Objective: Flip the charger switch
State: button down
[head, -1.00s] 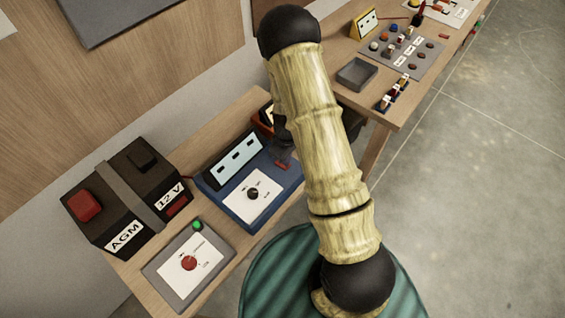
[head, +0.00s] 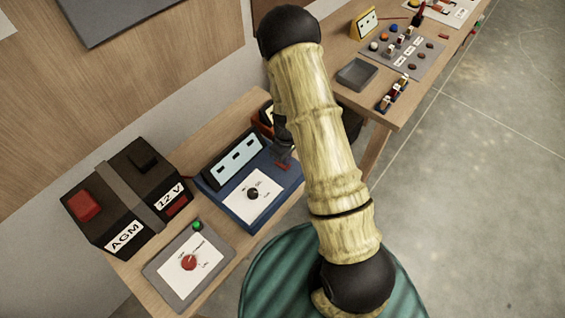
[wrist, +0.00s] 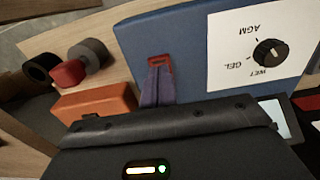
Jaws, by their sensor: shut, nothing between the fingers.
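The charger is a blue box (head: 232,208) on the wooden bench in the head view. It has a slanted display and a white plate with a black knob, marked AGM, GEL and WET in the wrist view. A small red switch (head: 282,167) sits on its right part; its red end also shows in the wrist view (wrist: 160,60). My gripper (head: 282,156) is shut and empty, its fingertips right at the switch. In the wrist view the narrow fingers (wrist: 158,78) overlap the switch and hide part of it. I cannot tell whether they touch, nor the switch's position.
A black AGM 12 V battery (head: 130,195) and a grey panel with a red knob (head: 189,262) stand left of the charger. An orange block (wrist: 95,104) lies beside it. Another bench (head: 350,98) with a tray and panels is at the upper right.

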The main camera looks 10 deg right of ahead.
jog(key=shift+f+b, duration=0.7)
jog(key=shift+f, duration=0.25)
dwell(1.0)
jog(key=shift+r, duration=0.1)
jog(key=shift+r+p, duration=2.45)
jog(key=shift+r, duration=1.05)
jog(key=s+r+m+t+b, duration=0.1)
jog(key=s+r+m, duration=0.2)
jog(key=s+r, duration=0.4)
jog(key=s+r+m+t+b, duration=0.1)
jog(key=s+r+m, duration=0.3)
jog(key=r, duration=0.9)
jog(key=s+b, duration=0.1)
jog(key=s, duration=0.2)
jog(key=shift+s+t, duration=0.2)
jog(key=shift+t, duration=0.1)
